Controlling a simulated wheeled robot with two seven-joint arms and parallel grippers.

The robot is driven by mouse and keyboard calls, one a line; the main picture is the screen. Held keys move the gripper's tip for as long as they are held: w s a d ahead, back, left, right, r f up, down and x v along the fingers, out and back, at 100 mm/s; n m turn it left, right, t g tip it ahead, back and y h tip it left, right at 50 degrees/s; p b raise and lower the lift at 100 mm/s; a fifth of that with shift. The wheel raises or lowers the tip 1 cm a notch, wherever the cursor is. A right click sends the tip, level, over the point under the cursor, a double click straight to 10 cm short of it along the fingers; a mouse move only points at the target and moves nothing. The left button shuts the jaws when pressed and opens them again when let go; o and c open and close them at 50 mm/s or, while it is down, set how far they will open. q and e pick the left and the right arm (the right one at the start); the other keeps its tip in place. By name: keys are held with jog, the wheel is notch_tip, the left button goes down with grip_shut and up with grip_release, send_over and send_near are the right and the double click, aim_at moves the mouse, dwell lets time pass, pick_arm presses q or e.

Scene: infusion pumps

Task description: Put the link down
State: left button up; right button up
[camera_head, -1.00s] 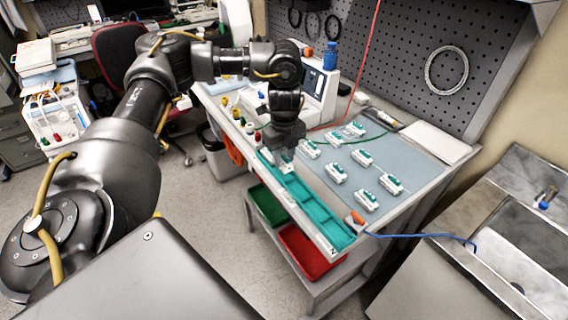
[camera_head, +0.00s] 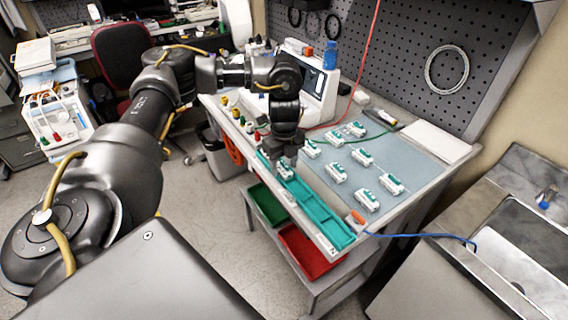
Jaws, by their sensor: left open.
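A small white-and-green link (camera_head: 285,171) sits at the far-left end of the teal tray (camera_head: 318,212) along the table's front edge. My left gripper (camera_head: 283,158) is just above and behind that link, pointing down with its jaws open; its fingertips are small and dark, so any contact is hard to tell. Several similar white-and-green links, one of them nearest the tray's middle (camera_head: 336,173), stand on the grey-blue mat (camera_head: 405,150). My right gripper is not in view.
A white machine with a screen (camera_head: 318,88) and a blue bottle (camera_head: 330,55) stand at the table's back. Green (camera_head: 268,205) and red (camera_head: 305,252) bins sit below the front edge. An orange-handled tool (camera_head: 357,217) lies by the tray's right end.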

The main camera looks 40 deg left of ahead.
aim_at(284, 169)
pick_arm(q)
notch_tip(284, 169, up, 12)
jog(key=p, duration=0.1)
jog(key=shift+r, duration=0.15)
dwell(0.4)
dwell(0.5)
